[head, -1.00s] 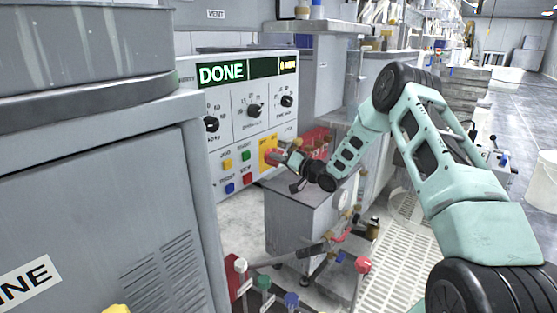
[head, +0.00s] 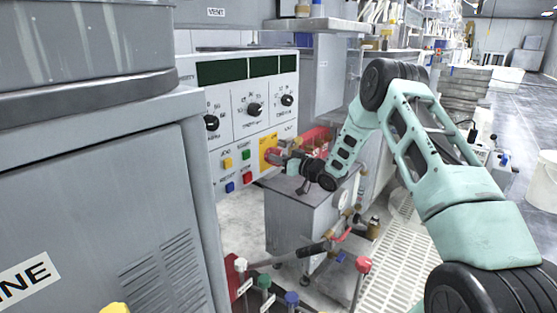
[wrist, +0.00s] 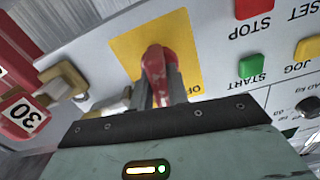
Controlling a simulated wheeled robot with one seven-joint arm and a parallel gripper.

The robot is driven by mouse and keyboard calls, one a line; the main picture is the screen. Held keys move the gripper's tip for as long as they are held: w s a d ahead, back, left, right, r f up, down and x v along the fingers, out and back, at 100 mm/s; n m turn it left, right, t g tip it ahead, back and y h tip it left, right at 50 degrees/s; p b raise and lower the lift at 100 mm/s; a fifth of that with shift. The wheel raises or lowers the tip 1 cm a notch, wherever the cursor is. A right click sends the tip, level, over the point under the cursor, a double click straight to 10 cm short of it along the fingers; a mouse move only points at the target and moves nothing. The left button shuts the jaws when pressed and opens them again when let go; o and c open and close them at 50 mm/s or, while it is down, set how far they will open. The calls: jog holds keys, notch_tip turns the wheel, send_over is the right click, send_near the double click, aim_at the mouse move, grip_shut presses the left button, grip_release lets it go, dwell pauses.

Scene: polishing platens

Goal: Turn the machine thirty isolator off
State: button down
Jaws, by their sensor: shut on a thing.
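The isolator is a red rotary handle (wrist: 154,62) on a yellow plate (wrist: 120,45), on the front of the white control panel (head: 230,125). The yellow plate also shows in the head view (head: 266,143), mostly behind the gripper. My gripper (wrist: 160,88) is shut on the red handle, one finger on each side of it. In the head view my gripper (head: 279,157) meets the panel's lower right corner. Part of an upside-down label shows on the plate in the wrist view; the rest is hidden. The panel's display (head: 222,72) is dark.
Stop (wrist: 250,8), start (wrist: 252,66) and jog (wrist: 308,48) buttons are close to the handle. A red tag marked 30 (wrist: 22,113) and a brass fitting (wrist: 65,80) are on its other side. A grey cabinet (head: 300,215) stands below my gripper.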

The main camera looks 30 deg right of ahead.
jog(key=n+b, duration=0.1)
jog(key=n, duration=0.4)
jog(key=shift+f+n+b, duration=0.1)
jog(key=shift+n+b, duration=0.2)
jog(key=shift+b, duration=0.1)
jog(key=n+b, duration=0.2)
jog(key=n, duration=0.3)
jog(key=shift+s, duration=0.1)
jog(key=c, duration=1.4)
grip_release()
jog(key=shift+o, duration=0.2)
jog(key=p+v, duration=0.3)
jog(key=v, duration=1.4)
jog(key=shift+s+p, duration=0.2)
jog(key=shift+p, duration=0.2)
